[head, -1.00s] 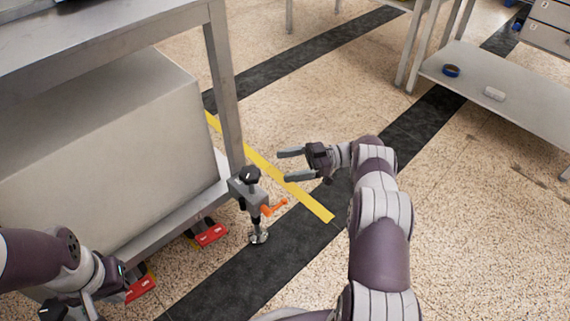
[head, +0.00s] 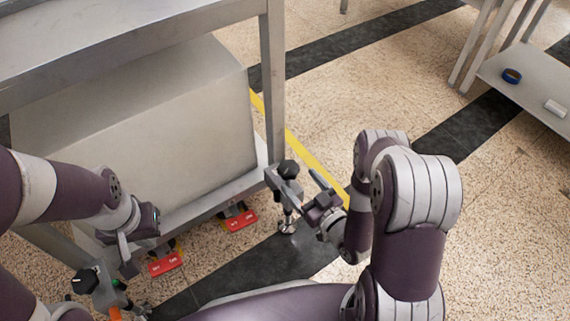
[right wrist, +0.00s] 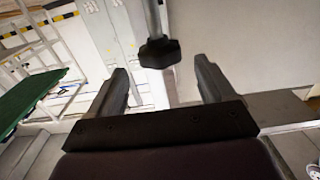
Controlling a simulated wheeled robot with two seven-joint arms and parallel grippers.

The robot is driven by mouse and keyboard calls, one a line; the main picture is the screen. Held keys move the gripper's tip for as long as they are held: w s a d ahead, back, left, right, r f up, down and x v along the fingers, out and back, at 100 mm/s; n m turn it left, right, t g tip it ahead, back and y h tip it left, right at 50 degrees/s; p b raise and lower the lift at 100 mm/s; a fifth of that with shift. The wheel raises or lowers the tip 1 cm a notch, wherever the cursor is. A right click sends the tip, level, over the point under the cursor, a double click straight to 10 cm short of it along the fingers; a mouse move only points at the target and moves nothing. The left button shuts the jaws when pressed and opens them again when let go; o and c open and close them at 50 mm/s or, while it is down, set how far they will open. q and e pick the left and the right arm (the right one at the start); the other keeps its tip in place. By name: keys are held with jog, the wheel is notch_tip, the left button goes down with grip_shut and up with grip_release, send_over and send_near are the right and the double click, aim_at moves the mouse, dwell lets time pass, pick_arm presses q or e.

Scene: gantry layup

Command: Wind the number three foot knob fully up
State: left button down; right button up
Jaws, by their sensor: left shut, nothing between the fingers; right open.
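A levelling foot stands at the near right corner of the steel frame, with a black knob (head: 288,168) on top and a round metal pad (head: 288,225) on the floor. No number on it is readable. My right gripper (head: 308,196) is open beside this foot, pointing at it from the right, and partly hides it. In the right wrist view a black knob (right wrist: 160,52) on a rod shows between and just beyond the open fingers, not gripped. My left gripper (head: 124,256) is shut and empty, near a second foot with a black knob (head: 86,280) at lower left.
The steel frame (head: 274,90) has a large grey box (head: 150,130) on its lower level. Two red labelled tabs (head: 240,221) (head: 165,263) sit low along its edge. A steel shelf (head: 530,85) stands at the right. The floor between is clear.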

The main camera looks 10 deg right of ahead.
aim_at(282, 161)
jog(key=b+x, duration=0.1)
jog(key=x, duration=0.2)
jog(key=b+x, duration=0.1)
jog(key=x, duration=0.3)
jog(key=shift+f+b, duration=0.25)
jog(key=shift+b, duration=0.05)
jog(key=shift+w+a+r, duration=0.2)
jog(key=shift+w+a, duration=0.05)
jog(key=shift+w, duration=0.3)
jog(key=c, duration=1)
jog(key=shift+n+g+y, duration=0.3)
jog(key=shift+n+y, duration=0.1)
jog(key=shift+y, duration=0.2)
